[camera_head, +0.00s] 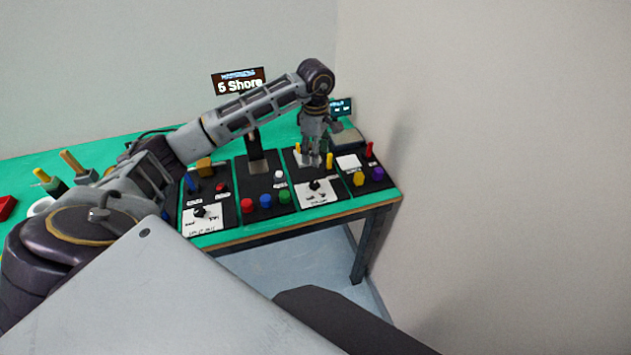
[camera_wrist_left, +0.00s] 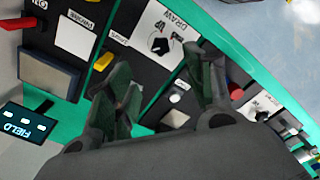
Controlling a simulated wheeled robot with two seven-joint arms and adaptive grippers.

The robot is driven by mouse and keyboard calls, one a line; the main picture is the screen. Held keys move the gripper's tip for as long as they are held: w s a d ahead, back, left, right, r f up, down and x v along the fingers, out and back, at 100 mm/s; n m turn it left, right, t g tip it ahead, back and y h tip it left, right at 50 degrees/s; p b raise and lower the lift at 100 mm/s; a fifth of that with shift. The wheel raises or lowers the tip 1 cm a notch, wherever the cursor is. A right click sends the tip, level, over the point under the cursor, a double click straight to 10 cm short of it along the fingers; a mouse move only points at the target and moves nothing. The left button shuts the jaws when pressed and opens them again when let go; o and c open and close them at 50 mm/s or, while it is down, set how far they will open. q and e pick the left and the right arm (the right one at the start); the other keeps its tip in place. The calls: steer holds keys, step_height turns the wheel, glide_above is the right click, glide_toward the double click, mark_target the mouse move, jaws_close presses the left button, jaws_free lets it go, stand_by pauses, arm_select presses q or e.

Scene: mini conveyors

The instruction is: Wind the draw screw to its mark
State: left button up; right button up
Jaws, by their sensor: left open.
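The draw screw appears to be the black knob (camera_wrist_left: 160,45) on a white card lettered DRAW in the left wrist view. In the head view a black knob (camera_head: 315,185) stands on a white card at the front of a dark panel. My left gripper (camera_head: 317,158) points down over the rear part of that panel, behind the knob. In the left wrist view its two fingers (camera_wrist_left: 167,88) are spread apart with nothing between them. The knob lies beyond the fingertips, apart from them. The mark's details are too small to read. My right gripper is out of view.
Yellow levers (camera_head: 329,160) stand close to my left gripper. Neighbouring panels carry red, blue and green buttons (camera_head: 265,200), a red lever (camera_head: 369,149) and a purple knob (camera_head: 377,174). A small screen reading FIELD (camera_wrist_left: 27,123) stands behind. A wall closes the right side.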

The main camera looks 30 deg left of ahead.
mark_target(315, 184)
arm_select(q)
steer(key=shift+f+p, duration=0.8)
steer(key=shift+f, duration=5.8)
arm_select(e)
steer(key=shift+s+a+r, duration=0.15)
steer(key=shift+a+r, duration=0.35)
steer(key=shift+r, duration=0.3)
arm_select(q)
steer(key=shift+c, duration=0.3)
steer(key=c, duration=0.9)
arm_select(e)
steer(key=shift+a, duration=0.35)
